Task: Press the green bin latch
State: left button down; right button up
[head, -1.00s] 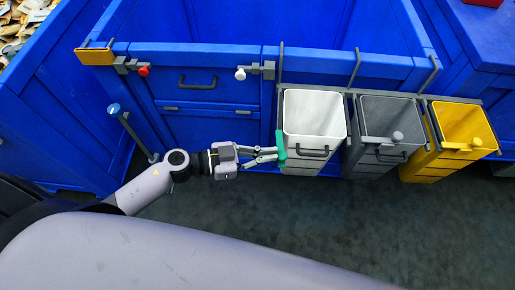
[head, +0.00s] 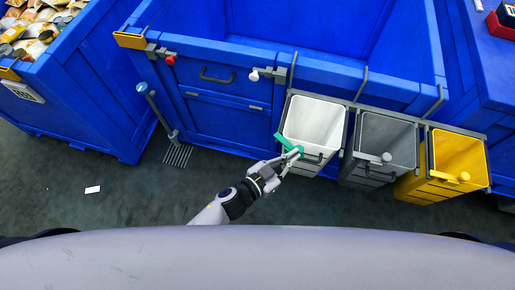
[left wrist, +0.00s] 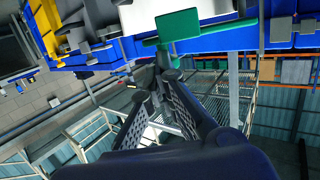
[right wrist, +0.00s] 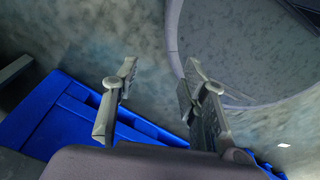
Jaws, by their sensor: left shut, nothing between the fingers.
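The green latch (head: 287,143) is a flat bar at the left front corner of the white bin (head: 314,124). It slants across the bin's rim in the head view. My left gripper (head: 293,157) is shut and empty, with its tips at the latch's lower right end; I cannot tell whether they touch it. In the left wrist view the green latch (left wrist: 178,27) shows as a plate just beyond the fingertips (left wrist: 162,72). My right gripper (right wrist: 160,88) shows only in its wrist view, open and empty over the floor.
A grey bin (head: 384,143) and a yellow bin (head: 452,158) hang to the right of the white one, on the big blue container (head: 225,55). A blue-knobbed lever (head: 157,108) stands at left.

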aim_at(302, 152)
pick_arm(q)
jog(key=shift+r+x, duration=0.15)
jog(key=shift+x, duration=0.8)
jog(key=shift+r+x, duration=0.2)
jog(key=shift+x, duration=0.75)
jog(key=shift+w+d, duration=0.2)
jog(key=shift+d, duration=0.3)
jog(key=shift+w+d, duration=0.2)
jog(key=shift+w, duration=0.05)
pick_arm(e)
jog(key=shift+s+a+r, duration=0.15)
jog(key=shift+s+a, duration=0.2)
jog(key=shift+a, duration=0.05)
jog(key=shift+d, duration=0.15)
jog(key=shift+w+r, duration=0.1)
